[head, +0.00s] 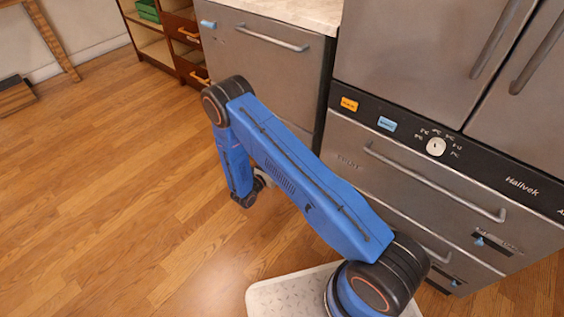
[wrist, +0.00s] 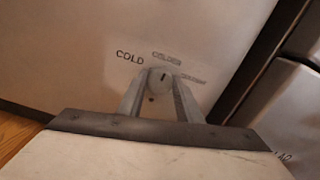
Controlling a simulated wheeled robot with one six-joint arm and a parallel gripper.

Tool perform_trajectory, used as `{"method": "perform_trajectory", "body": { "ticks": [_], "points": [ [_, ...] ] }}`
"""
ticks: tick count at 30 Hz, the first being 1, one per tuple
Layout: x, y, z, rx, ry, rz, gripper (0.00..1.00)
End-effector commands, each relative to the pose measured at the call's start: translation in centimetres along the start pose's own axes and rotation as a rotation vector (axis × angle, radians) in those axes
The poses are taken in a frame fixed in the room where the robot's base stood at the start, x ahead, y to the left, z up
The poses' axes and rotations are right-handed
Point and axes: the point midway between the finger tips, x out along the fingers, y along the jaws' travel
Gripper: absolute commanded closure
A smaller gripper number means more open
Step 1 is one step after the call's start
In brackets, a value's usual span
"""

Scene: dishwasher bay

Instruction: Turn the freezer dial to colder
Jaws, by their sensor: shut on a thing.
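The freezer dial (wrist: 161,76) is a small round light-grey knob on a steel front in the wrist view. A short dark mark on its face points up, leaning slightly right. The word COLD stands to its left; blurred, smaller labels stand above it and to its right. My gripper (wrist: 160,90) has one finger on each side of the dial and is shut on it. In the head view the dial and my fingertips are hidden behind my blue arm, near the steel front (head: 258,48) under the counter.
A tall steel fridge (head: 408,40) stands at right, with a white knob (head: 436,146) and orange and blue tags on its black panel. Drawers with bar handles (head: 435,183) lie below. Open wooden floor (head: 110,190) is at left, beside a wooden cabinet (head: 180,35).

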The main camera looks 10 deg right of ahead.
Motion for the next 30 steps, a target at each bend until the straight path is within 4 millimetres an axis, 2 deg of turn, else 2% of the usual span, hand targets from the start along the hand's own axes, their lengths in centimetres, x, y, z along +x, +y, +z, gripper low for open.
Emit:
{"method": "perform_trajectory", "body": {
  "ticks": [20,21,23,30],
  "points": [
    [-0.03,0.02,-0.08,-0.065,0.001,0.001,0.91],
    [-0.03,0.02,-0.08,-0.065,0.001,0.001,0.64],
    [-0.03,0.02,-0.07,-0.065,0.001,0.001,0.5],
    [-0.01,0.03,-0.03,-0.064,0.0,0.0,0.5]
  ]
}}
